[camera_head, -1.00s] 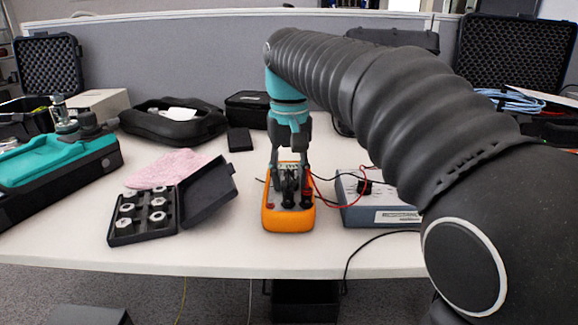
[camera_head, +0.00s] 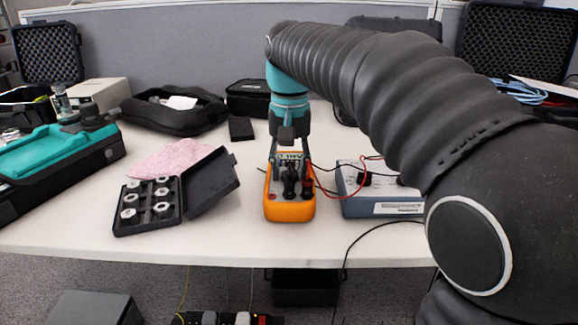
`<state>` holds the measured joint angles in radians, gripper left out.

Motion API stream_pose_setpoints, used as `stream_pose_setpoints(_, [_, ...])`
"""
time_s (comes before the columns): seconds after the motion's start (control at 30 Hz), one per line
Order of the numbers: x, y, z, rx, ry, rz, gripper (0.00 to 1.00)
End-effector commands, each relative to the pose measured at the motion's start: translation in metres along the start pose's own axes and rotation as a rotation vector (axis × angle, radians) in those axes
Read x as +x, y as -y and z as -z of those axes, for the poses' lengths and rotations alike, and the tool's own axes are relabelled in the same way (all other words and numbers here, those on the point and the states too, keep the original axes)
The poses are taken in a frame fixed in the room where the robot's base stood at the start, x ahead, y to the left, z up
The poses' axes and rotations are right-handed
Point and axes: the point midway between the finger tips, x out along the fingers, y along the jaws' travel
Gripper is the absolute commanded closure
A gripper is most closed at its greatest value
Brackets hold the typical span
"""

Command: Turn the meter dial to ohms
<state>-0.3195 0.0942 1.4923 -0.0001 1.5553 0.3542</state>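The orange meter (camera_head: 290,211) lies on the table at the middle of the picture. Its grey face and small display (camera_head: 289,157) show partly between the fingers of my gripper (camera_head: 290,180). My gripper points down over the meter's face from the far side. Its dark finger links stand apart on either side of the display. The fingertips blend with dark parts around the middle of the face. I cannot make out the dial or its pointer, nor whether the tips touch it. Black and red plugs sit at the meter's near right.
A grey-blue box (camera_head: 383,208) with leads stands close right of the meter. At left are an open black case of metal nuts (camera_head: 147,207), a pink cloth (camera_head: 170,158) and a teal-topped device (camera_head: 62,150). The table's front edge (camera_head: 200,257) is near.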

Motion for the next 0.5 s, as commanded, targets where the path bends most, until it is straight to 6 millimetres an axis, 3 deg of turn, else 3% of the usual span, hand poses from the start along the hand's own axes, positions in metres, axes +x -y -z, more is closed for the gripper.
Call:
stream_pose_setpoints(0.37, [-0.001,0.000,0.000,0.000,0.000,0.000,0.39])
stream_pose_setpoints(0.5, [-0.011,0.000,0.001,-0.001,-0.002,0.001,0.39])
